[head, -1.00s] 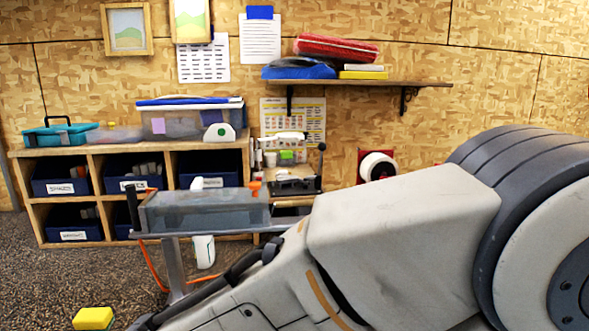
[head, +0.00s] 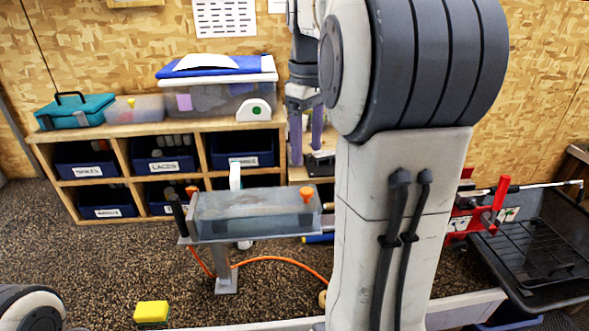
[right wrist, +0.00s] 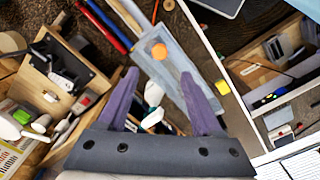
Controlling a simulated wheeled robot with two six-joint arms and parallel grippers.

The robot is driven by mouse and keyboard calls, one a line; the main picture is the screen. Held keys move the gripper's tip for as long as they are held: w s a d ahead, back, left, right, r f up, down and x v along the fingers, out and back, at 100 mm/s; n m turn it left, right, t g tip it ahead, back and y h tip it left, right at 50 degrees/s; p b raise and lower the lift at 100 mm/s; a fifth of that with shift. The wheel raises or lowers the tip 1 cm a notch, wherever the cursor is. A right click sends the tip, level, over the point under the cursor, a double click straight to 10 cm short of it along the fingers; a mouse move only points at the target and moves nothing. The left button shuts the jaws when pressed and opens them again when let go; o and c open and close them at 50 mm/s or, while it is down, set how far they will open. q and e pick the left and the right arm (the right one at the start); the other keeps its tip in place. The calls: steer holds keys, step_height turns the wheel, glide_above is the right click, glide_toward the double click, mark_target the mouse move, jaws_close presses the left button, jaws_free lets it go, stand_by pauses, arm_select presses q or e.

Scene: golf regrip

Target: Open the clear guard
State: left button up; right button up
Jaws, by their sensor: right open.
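The clear guard (head: 250,212) is a long see-through grey box on a metal stand in the middle of the head view. It lies level, with an orange knob (head: 308,193) near its right end. In the right wrist view the guard (right wrist: 183,72) runs slantwise beyond the fingers. My right gripper (head: 306,148) has purple fingers pointing down, behind and above the guard's right end in the head view. The right gripper (right wrist: 164,82) is open with no object held between its fingers. My left gripper is out of view.
A wooden cubby shelf (head: 205,126) with blue bins stands behind. An orange hose (head: 275,258) hangs under the stand. A yellow sponge (head: 151,312) lies low left. A black tray (head: 535,255) and red clamp (head: 475,215) are right. My right arm hides part of the scene.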

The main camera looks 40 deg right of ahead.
mark_target(307, 190)
step_height(307, 190, down, 10)
steer(key=shift+s+f+p, duration=0.1)
steer(key=shift+p, duration=0.45)
jaws_close()
stand_by(1.2)
